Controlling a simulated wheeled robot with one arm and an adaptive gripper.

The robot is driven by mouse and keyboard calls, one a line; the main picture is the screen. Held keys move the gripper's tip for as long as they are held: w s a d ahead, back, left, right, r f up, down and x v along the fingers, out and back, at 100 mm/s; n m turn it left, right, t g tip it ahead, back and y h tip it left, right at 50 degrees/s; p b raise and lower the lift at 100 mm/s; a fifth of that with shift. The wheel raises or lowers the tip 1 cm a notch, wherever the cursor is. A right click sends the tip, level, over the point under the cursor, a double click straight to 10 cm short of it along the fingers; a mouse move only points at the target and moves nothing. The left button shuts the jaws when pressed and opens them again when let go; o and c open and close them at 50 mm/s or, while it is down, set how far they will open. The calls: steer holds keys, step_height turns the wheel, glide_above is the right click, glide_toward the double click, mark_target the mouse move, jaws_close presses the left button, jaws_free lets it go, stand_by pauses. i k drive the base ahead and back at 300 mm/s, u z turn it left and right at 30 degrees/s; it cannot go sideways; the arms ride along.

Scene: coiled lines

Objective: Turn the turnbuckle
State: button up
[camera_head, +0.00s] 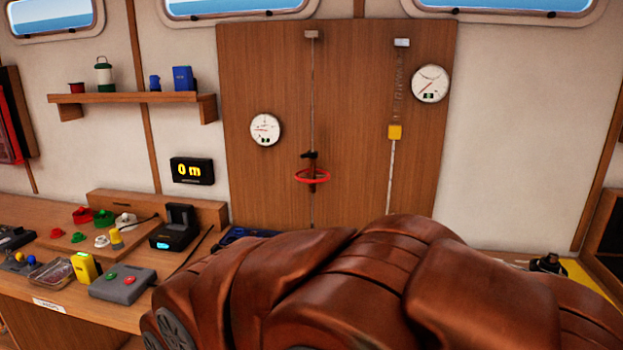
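The turnbuckle (312,176) hangs on a thin vertical line against the wooden panel (345,60). It has a dark body and a red ring-shaped handle around it. A round white gauge (265,130) is on the panel to its left. A large copper-brown part of my own arm fills the lower right and hides what lies behind it. My gripper cannot be seen.
A second line with a coiled spring and a yellow block (395,132) runs to the right, beside another gauge (431,84). A desk (135,311) at lower left holds a grey button box (122,284) and small items. A shelf (131,98) is above.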

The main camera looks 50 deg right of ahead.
mark_target(313, 162)
steer(key=u, duration=0.8)
steer(key=k, duration=0.8)
steer(key=z, duration=0.95)
steer(key=i, duration=0.5)
steer(key=u, duration=0.05)
